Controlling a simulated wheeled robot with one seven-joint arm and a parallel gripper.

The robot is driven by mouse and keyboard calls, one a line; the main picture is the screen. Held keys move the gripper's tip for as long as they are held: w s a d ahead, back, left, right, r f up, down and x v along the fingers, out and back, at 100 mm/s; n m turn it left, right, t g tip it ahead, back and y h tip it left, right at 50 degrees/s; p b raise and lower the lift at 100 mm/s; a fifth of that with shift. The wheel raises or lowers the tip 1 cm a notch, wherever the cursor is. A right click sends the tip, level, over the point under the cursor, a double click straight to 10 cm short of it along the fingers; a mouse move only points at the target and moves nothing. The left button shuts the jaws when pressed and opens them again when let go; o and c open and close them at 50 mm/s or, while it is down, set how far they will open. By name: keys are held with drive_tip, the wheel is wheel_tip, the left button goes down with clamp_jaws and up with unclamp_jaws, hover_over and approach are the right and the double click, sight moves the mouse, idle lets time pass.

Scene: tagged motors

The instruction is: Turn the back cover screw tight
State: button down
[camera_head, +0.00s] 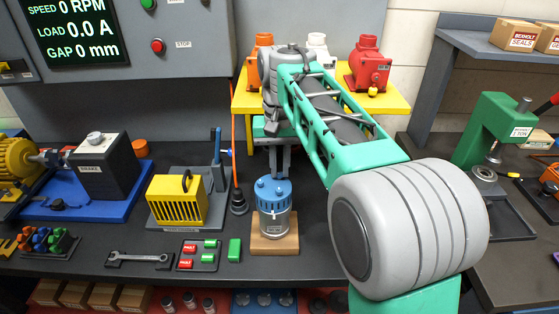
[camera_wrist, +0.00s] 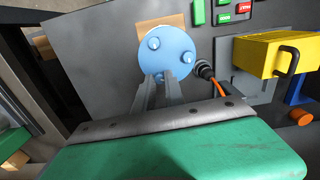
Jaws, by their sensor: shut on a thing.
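The motor (camera_head: 275,222) stands upright on a wooden block (camera_head: 274,246), with a grey body and a blue back cover (camera_head: 273,189) on top. My gripper (camera_head: 279,176) points down at the cover's far edge. In the wrist view its fingertips (camera_wrist: 160,79) are shut on a third blue cover screw, mostly hidden between them.
A yellow caged unit (camera_head: 178,200) stands left of the motor, with a black plug on an orange cable (camera_head: 238,203) between them. A wrench (camera_head: 138,258) and a tray of red and green tags (camera_head: 199,254) lie in front. A yellow stand (camera_head: 396,103) with colored motors is behind.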

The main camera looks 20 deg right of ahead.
sight(279, 174)
drive_tip(key=m+p, duration=0.1)
drive_tip(key=m, duration=0.2)
drive_tip(key=r+m+p, duration=0.1)
drive_tip(key=m, duration=0.2)
drive_tip(key=shift+w, duration=0.15)
drive_tip(key=m+p, duration=0.2)
drive_tip(key=m, duration=0.4)
drive_tip(key=shift+f+m, duration=0.1)
drive_tip(key=shift+m, duration=0.2)
idle(0.3)
drive_tip(key=c, duration=1.7)
unclamp_jaws()
drive_tip(key=o, duration=0.3)
drive_tip(key=shift+f, duration=0.25)
wheel_tip(279, 174, up, 8)
drive_tip(key=shift+f, duration=0.1)
